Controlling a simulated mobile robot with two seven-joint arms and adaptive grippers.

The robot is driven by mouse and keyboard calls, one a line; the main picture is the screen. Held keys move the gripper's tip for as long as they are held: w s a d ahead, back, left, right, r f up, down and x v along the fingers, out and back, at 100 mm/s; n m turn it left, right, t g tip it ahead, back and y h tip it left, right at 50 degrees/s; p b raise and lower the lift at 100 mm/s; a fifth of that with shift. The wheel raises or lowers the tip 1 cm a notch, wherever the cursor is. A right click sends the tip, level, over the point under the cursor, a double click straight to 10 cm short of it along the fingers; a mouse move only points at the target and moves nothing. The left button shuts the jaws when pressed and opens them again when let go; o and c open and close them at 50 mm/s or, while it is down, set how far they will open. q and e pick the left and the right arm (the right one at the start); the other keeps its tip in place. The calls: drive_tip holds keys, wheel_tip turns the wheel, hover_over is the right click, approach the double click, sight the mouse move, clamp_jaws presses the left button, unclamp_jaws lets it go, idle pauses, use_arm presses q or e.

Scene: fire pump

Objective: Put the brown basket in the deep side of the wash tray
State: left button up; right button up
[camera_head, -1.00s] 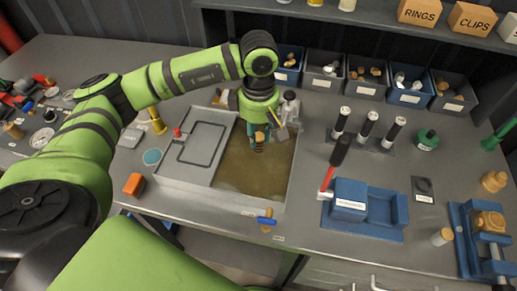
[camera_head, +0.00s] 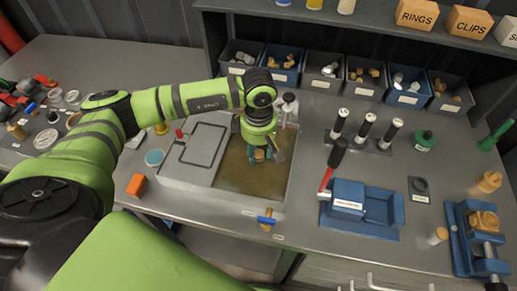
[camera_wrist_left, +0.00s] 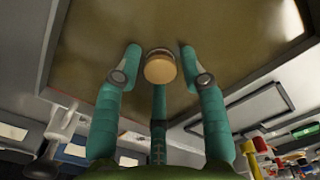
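The wash tray (camera_head: 163,181) is grey. A flat grey lid or shallow side is on its left, and the deep side (camera_head: 230,182) on its right holds murky brown liquid. My left gripper (camera_head: 262,155) is low over the deep side with teal fingers pointing down. In the left wrist view its fingers (camera_wrist_left: 160,58) are spread, with narrow gaps on both sides of a short round piece with a tan top (camera_wrist_left: 160,70), probably the brown basket. Whether the third finger touches it cannot be told. In the head view the fingers partly hide it. My right gripper is not visible.
A grey bottle-like fitting (camera_head: 289,104) stands at the tray's back right corner. A blue-handled valve (camera_head: 266,221) is at the front edge. Part bins (camera_head: 322,84) line the back.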

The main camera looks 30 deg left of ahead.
sight(259, 153)
use_arm(q)
drive_tip(key=shift+r, duration=0.1)
drive_tip(key=shift+r+p, duration=0.25)
drive_tip(key=shift+p, duration=0.1)
wheel_tip(259, 153, up, 12)
drive_tip(key=b, duration=0.4)
drive_tip(key=shift+f+b, duration=0.15)
drive_tip(key=shift+b, duration=0.15)
drive_tip(key=shift+d, duration=0.1)
